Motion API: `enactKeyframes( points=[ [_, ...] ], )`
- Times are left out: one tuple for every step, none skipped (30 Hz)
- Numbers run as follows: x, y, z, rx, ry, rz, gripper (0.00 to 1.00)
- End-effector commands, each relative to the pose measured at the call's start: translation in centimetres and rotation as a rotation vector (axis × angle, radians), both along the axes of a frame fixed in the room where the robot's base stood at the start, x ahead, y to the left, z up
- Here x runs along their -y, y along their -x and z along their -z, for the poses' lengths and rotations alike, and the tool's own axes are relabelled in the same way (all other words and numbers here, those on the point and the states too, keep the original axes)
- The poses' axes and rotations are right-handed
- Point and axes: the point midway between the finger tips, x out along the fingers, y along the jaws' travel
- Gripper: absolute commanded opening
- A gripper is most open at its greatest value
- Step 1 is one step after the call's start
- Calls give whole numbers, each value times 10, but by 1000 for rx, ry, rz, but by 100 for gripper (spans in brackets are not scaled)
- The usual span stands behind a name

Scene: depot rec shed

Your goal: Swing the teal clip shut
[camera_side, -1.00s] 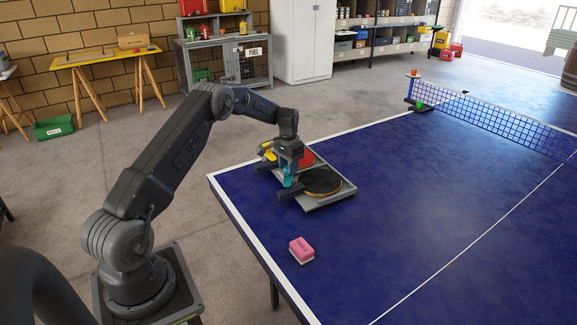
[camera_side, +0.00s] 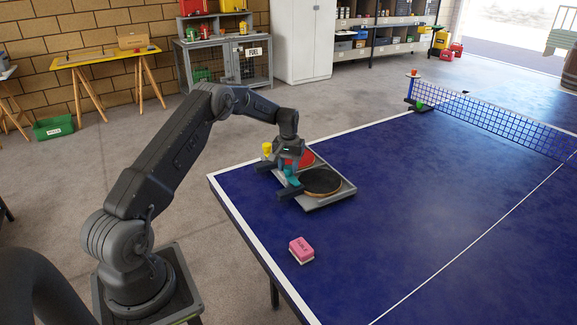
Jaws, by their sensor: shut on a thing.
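A grey rack or tray (camera_side: 341,194) lies on the near left corner of the blue table. It holds a black paddle (camera_side: 322,181) and a red paddle (camera_side: 304,159), the red one partly hidden by my gripper. The teal clip (camera_side: 292,177) is at the tray's left side, beside the black paddle, and looks tilted. My gripper (camera_side: 289,167) points down over it and is shut on the teal clip, though the fingertips are small and partly hidden. A yellow clip (camera_side: 267,149) stands just left of my gripper, by the red paddle's side.
A pink and white block (camera_side: 301,250) lies on the blue table (camera_side: 420,190), nearer the camera than the tray. The net (camera_side: 500,120) crosses the table at the far right. The table to the right of the tray is clear.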

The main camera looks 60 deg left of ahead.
Motion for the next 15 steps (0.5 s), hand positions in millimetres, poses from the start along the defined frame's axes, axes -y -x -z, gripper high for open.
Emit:
enactKeyframes(
  points=[
    [0, 0, 0, 1, 0, -6, 14],
    [0, 0, 0, 1, 0, -8, 14],
    [0, 0, 0, 1, 0, -9, 14],
    [0, 0, 0, 1, 0, -10, 14],
    [0, 0, 0, 1, 0, -10, 14],
    [0, 0, 0, 1, 0, -10, 14],
    [0, 0, 0, 1, 0, -10, 14],
    [0, 0, 0, 1, 0, -10, 14],
    [0, 0, 0, 1, 0, -10, 14],
    [0, 0, 0, 1, 0, -10, 14],
    [0, 0, 0, 1, 0, -10, 14],
    [0, 0, 0, 1, 0, -10, 14],
    [0, 0, 0, 1, 0, -10, 39],
    [0, 0, 0, 1, 0, -9, 42],
    [0, 0, 0, 1, 0, -9, 46]
  ],
)
